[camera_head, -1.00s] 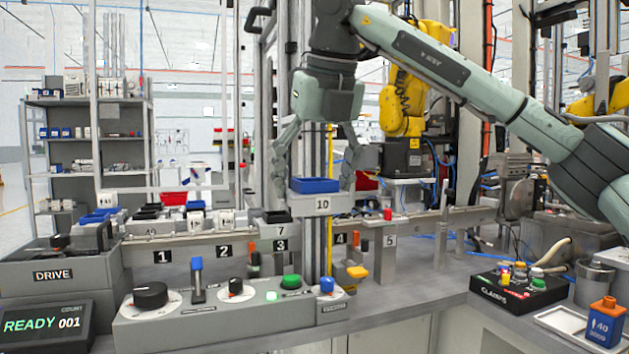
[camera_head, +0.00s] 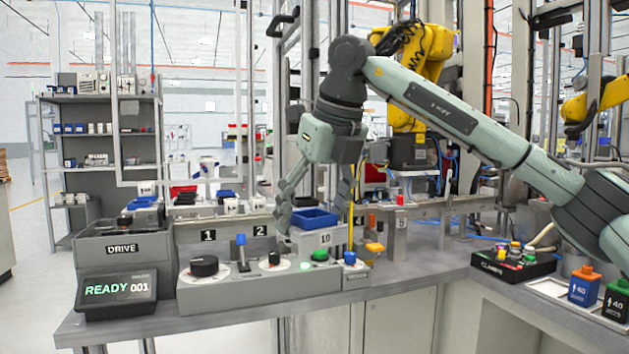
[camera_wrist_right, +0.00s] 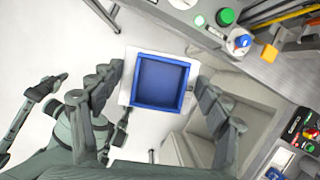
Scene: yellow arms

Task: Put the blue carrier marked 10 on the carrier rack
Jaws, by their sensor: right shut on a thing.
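The blue carrier (camera_head: 315,217) is an open blue tray on a white block with the label 10. In the right wrist view the blue tray (camera_wrist_right: 161,82) is empty, between the right gripper's fingers (camera_wrist_right: 160,95). A grey shelf rack (camera_head: 100,101) stands at the far left; no marking shows whether it is the carrier rack. Dark parts like my left gripper (camera_wrist_right: 35,105) show in the right wrist view; their opening is unclear.
The control panel (camera_head: 225,290) with knobs and buttons stands in front of the carrier. Behind runs a rail with numbered plates (camera_head: 208,236). A DRIVE box (camera_head: 122,248) and a READY display (camera_head: 117,291) are at left. Bare bench (camera_head: 420,258) lies to the right.

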